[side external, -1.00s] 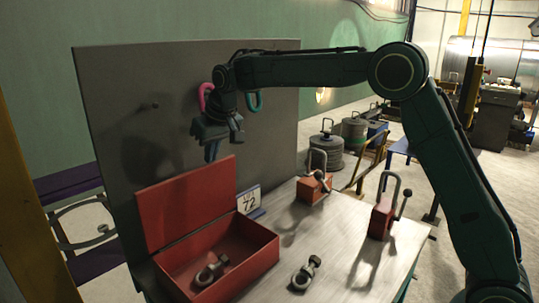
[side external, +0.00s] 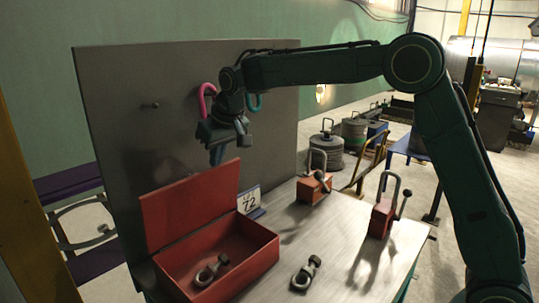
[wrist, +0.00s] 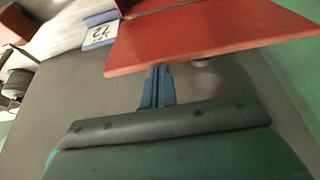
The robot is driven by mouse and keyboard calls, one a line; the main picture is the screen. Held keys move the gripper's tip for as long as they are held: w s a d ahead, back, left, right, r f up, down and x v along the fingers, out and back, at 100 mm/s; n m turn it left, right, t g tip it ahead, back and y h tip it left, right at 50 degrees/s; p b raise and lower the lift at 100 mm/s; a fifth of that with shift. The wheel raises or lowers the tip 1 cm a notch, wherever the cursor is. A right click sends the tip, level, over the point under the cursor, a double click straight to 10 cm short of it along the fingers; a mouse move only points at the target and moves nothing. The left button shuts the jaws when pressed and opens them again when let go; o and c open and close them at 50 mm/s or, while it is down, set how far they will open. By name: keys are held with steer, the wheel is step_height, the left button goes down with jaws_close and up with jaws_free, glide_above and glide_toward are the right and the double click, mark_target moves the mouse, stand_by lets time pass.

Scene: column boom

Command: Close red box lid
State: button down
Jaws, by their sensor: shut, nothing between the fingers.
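The red box (side external: 262,262) sits on the workbench with its lid (side external: 190,205) standing open against the grey back panel. A grey shackle (side external: 210,270) lies inside the box. My gripper (side external: 217,154) is shut and empty, pointing down at the upper right part of the lid. In the wrist view the blue fingers (wrist: 158,88) are together and their tips meet the edge of the red lid (wrist: 200,38) in the picture. I cannot tell whether they touch it or are behind it.
A number card (side external: 249,200) stands beside the lid, and it shows in the wrist view (wrist: 99,31). Another shackle (side external: 304,273) lies on the workbench (side external: 335,262). Two red padlock-like blocks (side external: 314,187) (side external: 382,220) stand to the right. A pink hook (side external: 206,100) and a teal hook (side external: 255,104) are on the panel.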

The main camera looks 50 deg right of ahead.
steer(key=shift+s+f, duration=0.4)
steer(key=shift+s, duration=0.3)
steer(key=shift+s+f, duration=0.4)
steer(key=shift+s, duration=0.3)
step_height(320, 180, up, 6)
steer(key=shift+w+r, duration=0.15)
steer(key=shift+r, duration=0.1)
stand_by(0.8)
stand_by(1.0)
